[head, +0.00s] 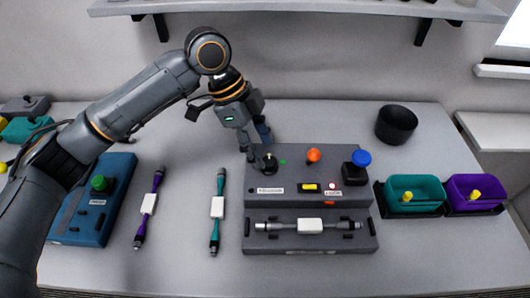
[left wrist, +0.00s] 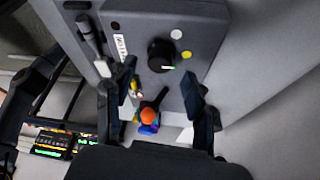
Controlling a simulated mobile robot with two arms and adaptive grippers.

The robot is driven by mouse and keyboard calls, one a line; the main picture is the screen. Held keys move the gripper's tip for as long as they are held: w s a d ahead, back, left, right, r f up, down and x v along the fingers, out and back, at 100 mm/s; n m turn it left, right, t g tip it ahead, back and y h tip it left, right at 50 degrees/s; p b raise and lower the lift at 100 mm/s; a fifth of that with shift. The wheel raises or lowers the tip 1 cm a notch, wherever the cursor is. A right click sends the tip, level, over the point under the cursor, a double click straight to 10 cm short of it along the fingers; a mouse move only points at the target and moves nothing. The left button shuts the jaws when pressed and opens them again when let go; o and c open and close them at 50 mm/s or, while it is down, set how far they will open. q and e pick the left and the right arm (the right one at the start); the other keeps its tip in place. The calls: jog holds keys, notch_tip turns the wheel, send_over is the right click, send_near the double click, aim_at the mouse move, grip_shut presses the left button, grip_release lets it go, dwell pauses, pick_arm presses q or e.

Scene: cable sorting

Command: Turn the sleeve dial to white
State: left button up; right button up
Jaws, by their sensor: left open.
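The sleeve dial is a black round knob (head: 268,163) at the top left of the grey console (head: 350,205); it also shows in the left wrist view (left wrist: 161,55). A small pale green mark shows at its edge in the left wrist view. A white dot (left wrist: 177,34) and a yellow dot (left wrist: 187,54) lie beside it on the panel. My left gripper (head: 258,143) is open, just above and behind the dial, and its fingers (left wrist: 158,82) point at the panel near the knob without visibly gripping it. My right gripper is not in view.
An orange knob (head: 313,155) and a blue button (head: 361,158) stand right of the dial. A cable with a white sleeve (head: 310,225) lies in the lower fixture. Purple (head: 149,204) and teal (head: 217,208) cables lie left. A black cup (head: 396,123) and two bins stand right.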

aim_at(268, 161)
pick_arm(q)
jog(key=shift+x, duration=1.45)
jog(key=shift+c, duration=0.4)
grip_shut()
jog(key=shift+r+p, duration=0.15)
jog(key=shift+p, duration=0.4)
jog(key=n+t+p, duration=0.1)
jog(key=n+p, duration=0.2)
jog(key=p, duration=0.2)
jog(key=n+t+p, duration=0.1)
jog(key=n+p, duration=0.3)
jog(key=p, duration=0.1)
jog(key=s+n+t+p, duration=0.1)
jog(key=n+p, duration=0.2)
jog(key=p, duration=0.2)
jog(key=shift+r+t+y+p, duration=0.15)
jog(key=shift+t+y+p, duration=0.2)
jog(key=shift+t+y, duration=0.05)
jog(key=shift+d+f+n+t+p, duration=0.1)
jog(key=shift+f+n+t+p, duration=0.15)
jog(key=shift+n+p, duration=0.75)
jog(key=shift+o, duration=0.4)
grip_release()
jog(key=shift+y, duration=0.3)
